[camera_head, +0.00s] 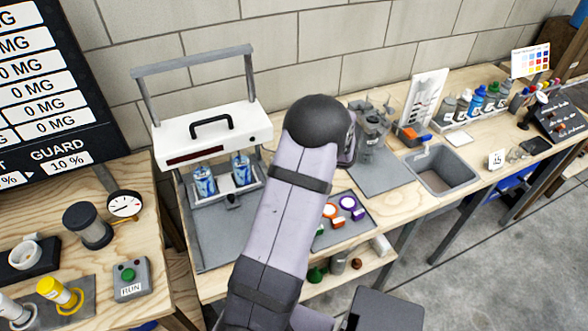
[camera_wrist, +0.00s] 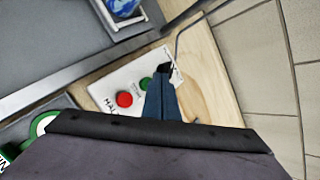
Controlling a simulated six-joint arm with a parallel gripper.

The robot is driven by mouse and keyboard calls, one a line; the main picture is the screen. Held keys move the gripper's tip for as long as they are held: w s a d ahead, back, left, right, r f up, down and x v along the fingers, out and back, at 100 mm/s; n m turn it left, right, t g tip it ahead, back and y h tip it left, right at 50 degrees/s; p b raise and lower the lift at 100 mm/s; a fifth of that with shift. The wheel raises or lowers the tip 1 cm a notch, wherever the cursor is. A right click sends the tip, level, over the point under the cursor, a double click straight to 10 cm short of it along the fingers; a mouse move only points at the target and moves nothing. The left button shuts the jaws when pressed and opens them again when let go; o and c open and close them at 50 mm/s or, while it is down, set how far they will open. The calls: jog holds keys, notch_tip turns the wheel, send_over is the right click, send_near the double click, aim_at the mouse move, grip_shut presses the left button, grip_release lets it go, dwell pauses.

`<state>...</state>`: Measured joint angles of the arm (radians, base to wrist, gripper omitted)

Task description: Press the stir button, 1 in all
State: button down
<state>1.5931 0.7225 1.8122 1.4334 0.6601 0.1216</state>
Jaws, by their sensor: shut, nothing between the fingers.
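A white button panel (camera_wrist: 100,92) shows in the wrist view, with a red button (camera_wrist: 124,99) by a label that seems to read HALT. A green button (camera_wrist: 146,83) sits beside it; the small label next to it is too small to read surely. My gripper (camera_wrist: 164,72), with blue fingers, is shut and empty. Its fingers stand over the panel just right of the green button and partly cover that side. I cannot tell whether the tips touch the panel. In the head view my arm hides the panel and the fingers.
A white-topped jar stand (camera_head: 213,133) with a black handle holds blue-labelled jars (camera_head: 205,182) left of my arm. A grey tray (camera_head: 360,222) with coloured round pieces lies right of it. A sink (camera_head: 440,168) and bottles stand farther right. A RUN button box (camera_head: 130,277) is at left.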

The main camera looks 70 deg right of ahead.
jog(key=shift+f, duration=0.2)
jog(key=shift+f+b, duration=0.25)
jog(key=shift+b, duration=0.4)
jog(key=shift+f+b, duration=0.55)
jog(key=shift+b, duration=0.05)
dwell(0.9)
jog(key=shift+r, duration=0.2)
jog(key=shift+r+p, duration=0.6)
jog(key=shift+r, duration=0.2)
jog(key=shift+r, duration=0.1)
notch_tip(320, 180, up, 5)
jog(key=p, duration=0.3)
dwell(0.4)
dwell(0.7)
